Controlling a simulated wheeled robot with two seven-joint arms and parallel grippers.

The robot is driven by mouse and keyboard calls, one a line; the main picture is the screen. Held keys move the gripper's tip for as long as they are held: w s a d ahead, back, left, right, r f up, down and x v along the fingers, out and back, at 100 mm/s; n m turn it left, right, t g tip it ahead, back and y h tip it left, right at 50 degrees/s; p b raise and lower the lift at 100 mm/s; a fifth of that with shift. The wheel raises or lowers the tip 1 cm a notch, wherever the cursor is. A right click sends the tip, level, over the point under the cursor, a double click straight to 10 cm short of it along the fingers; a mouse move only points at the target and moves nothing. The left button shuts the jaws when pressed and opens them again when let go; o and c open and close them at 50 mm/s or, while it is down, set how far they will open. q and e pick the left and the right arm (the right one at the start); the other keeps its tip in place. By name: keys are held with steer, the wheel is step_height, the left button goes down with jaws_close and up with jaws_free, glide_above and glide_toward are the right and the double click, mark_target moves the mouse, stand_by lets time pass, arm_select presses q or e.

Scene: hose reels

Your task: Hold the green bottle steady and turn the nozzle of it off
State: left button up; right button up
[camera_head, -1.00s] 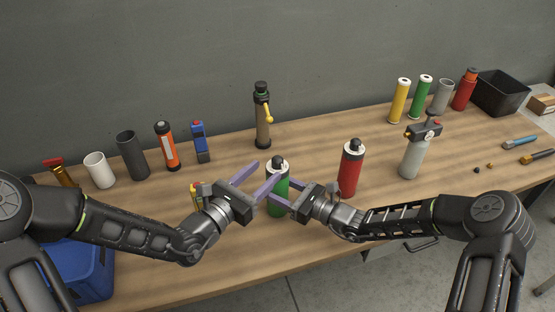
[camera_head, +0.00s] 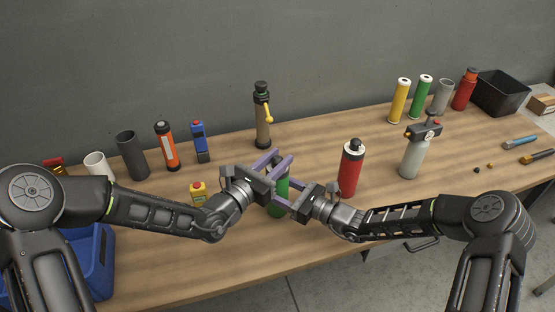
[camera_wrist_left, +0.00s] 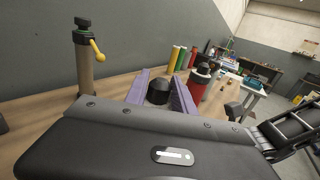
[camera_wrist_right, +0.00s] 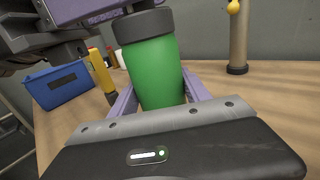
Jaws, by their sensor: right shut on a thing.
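The green bottle (camera_head: 281,186) stands upright on the workbench near its front, with its top mostly hidden by my left gripper in the head view. My right gripper (camera_head: 277,191) is shut on its green body; the right wrist view shows the bottle (camera_wrist_right: 153,75) between the two purple fingers, below its dark collar. My left gripper (camera_head: 279,159) is open at the bottle's top. In the left wrist view its purple fingers lie on either side of the black nozzle (camera_wrist_left: 158,91); I cannot tell whether they touch it.
A red bottle (camera_head: 350,172) stands just right of my right gripper. A grey bottle with a spray head (camera_head: 411,158) is further right. A brown bottle with a yellow lever (camera_head: 263,125) stands behind. A small yellow item (camera_head: 198,194) is beside my left wrist. A blue bin (camera_head: 94,262) is front left.

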mark_target(277, 158)
arm_select(q)
jaws_close()
steer(key=shift+w+r+m+g+h, duration=0.1)
steer(key=shift+m+g+h, duration=0.25)
steer(key=shift+h, duration=0.25)
steer(key=m+g+h, duration=0.3)
steer(key=shift+g, duration=0.25)
steer(key=shift+m+g+h, duration=0.7)
steer(key=shift+m+g, duration=0.45)
steer(key=shift+g, duration=0.25)
steer(key=shift+o, duration=2.4)
jaws_free()
step_height(277, 158, up, 10)
steer(key=shift+f, duration=0.1)
